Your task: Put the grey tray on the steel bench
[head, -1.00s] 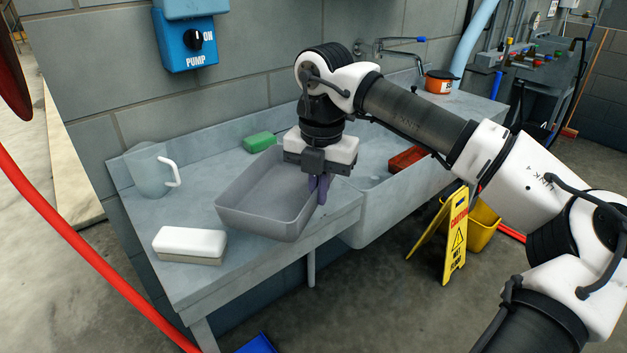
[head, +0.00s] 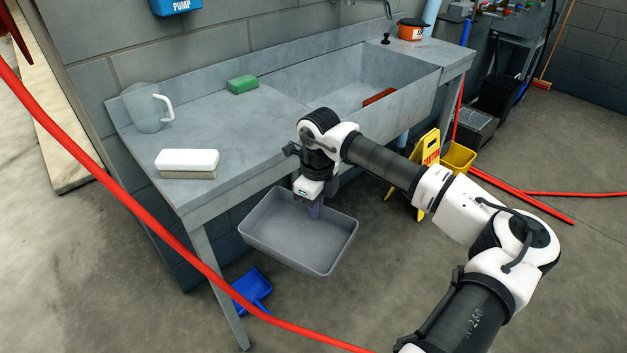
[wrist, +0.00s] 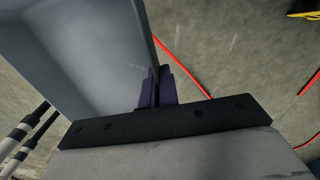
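The grey tray (head: 290,235) is an empty, shallow rectangular bin, held in the air in front of the bench edge, over the floor. My gripper (head: 315,208) is shut on the tray's rim at its back right side. In the wrist view the dark fingers (wrist: 156,92) pinch the wall of the tray (wrist: 85,50). The steel bench (head: 215,115) has a flat left part beside a sink basin; the tray is apart from it and lower than its top.
A white-topped box (head: 188,163), a clear jug (head: 148,108) and a green sponge (head: 243,84) are on the bench, with bare steel between them. A reddish block (head: 379,96) lies in the sink. A red hose (head: 130,190) crosses the foreground. A yellow caution sign (head: 427,165) stands to the right.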

